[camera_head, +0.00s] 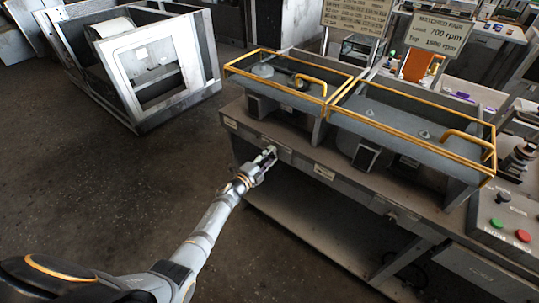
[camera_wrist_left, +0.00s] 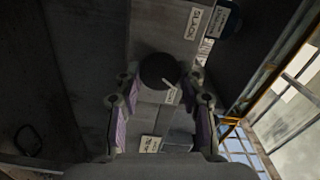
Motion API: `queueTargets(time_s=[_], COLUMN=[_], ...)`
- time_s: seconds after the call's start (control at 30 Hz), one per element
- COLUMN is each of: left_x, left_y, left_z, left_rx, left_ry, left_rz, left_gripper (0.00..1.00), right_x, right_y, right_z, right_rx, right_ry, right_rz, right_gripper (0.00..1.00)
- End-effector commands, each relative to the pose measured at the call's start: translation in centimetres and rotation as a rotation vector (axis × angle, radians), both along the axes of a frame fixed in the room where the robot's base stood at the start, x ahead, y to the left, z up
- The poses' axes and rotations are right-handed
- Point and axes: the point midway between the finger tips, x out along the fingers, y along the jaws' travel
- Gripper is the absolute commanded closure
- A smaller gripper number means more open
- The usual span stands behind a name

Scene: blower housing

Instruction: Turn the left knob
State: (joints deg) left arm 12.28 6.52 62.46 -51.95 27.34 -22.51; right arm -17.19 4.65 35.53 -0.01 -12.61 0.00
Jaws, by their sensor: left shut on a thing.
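The left knob (camera_wrist_left: 157,70) is a round black knob with a pale pointer mark on a grey panel, in the left wrist view. It sits between the tips of my left gripper's purple-padded fingers. My left gripper (camera_head: 266,158) is at the front edge of the grey bench in the head view, shut on the knob. The gripper hides the knob in the head view. My right gripper is in neither view.
The bench (camera_head: 290,158) carries two yellow-railed guard covers (camera_head: 290,85). A control box with red and green buttons (camera_head: 522,236) is at the right. A white-grey metal frame (camera_head: 135,75) stands at the back left. The floor (camera_head: 110,185) left of the bench is clear.

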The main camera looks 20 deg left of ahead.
Motion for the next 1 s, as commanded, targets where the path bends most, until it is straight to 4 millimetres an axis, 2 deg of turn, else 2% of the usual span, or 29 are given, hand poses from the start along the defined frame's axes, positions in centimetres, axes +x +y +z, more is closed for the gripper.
queueTargets(time_s=[0.7,0.73,0.9,1.0], left_x=[-0.03,-0.03,-0.03,-0.01], left_y=[0.01,0.01,0.02,0.02], left_z=[-0.08,-0.09,-0.06,-0.04], left_rx=[-0.069,-0.069,-0.068,-0.068], left_ry=[0.026,0.026,0.026,0.026], left_rz=[0.000,0.000,0.000,0.000], left_gripper=[0.92,0.59,0.37,0.37], right_x=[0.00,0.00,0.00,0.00], right_y=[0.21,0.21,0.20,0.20], right_z=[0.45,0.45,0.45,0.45], right_rx=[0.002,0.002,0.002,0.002], right_ry=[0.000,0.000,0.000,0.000], right_rz=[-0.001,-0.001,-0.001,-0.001], right_gripper=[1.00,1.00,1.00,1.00])
